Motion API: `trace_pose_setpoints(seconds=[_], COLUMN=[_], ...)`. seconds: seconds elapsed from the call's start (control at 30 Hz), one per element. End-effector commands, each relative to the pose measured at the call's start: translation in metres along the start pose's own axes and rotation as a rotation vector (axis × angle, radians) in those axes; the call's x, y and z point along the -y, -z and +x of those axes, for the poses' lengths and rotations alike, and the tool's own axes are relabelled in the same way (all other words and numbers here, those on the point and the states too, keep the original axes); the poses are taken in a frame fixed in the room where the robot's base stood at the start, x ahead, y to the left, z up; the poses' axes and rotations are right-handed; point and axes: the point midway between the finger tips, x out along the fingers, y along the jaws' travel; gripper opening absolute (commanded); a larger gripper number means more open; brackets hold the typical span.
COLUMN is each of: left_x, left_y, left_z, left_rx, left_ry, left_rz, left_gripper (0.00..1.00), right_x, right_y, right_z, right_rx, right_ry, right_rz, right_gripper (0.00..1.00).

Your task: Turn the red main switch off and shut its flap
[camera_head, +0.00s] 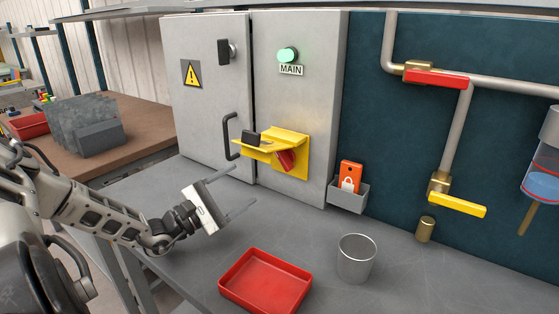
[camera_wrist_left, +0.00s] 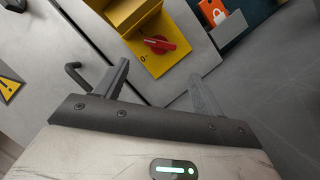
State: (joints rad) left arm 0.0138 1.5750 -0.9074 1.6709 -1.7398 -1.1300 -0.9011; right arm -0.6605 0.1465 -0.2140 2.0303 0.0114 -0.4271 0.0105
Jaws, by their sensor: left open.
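The red main switch (camera_head: 286,160) sits on a yellow plate (camera_head: 301,152) on the right-hand cabinet door. In the left wrist view, the red handle (camera_wrist_left: 158,44) points away from a "0" mark. The flap partly covers the switch in the head view. The green lamp (camera_head: 287,55) above the MAIN label is lit. My left gripper (camera_head: 241,191) is open and empty, below and left of the switch, apart from it. My right gripper is out of view.
A holder with an orange padlock tag (camera_head: 350,176) hangs right of the switch. A red tray (camera_head: 265,281) and a metal cup (camera_head: 356,259) stand on the grey bench. A black door handle (camera_head: 230,137) is left of the flap. Pipes with red and yellow valve levers run at right.

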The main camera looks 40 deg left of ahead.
Motion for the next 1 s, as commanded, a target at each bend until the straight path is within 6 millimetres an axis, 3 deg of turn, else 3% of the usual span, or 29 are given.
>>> trace_pose_setpoints(seconds=[0.3, 0.5, 0.7, 1.0], left_x=[-0.003, -0.002, -0.001, 0.000], left_y=[-0.002, -0.002, -0.001, 0.000], left_z=[0.073, 0.106, 0.121, 0.122], left_rx=[0.003, 0.003, 0.001, 0.000], left_ry=[-0.008, -0.005, -0.001, 0.001], left_rz=[-0.002, -0.001, 0.001, 0.000], left_gripper=[0.69, 0.69, 0.69, 0.69], right_x=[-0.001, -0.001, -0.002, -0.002], right_y=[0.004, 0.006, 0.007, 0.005], right_z=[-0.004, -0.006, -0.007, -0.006], right_rx=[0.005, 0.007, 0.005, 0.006], right_ry=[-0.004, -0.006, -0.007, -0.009], right_rz=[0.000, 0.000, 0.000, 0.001], right_gripper=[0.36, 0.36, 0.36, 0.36])
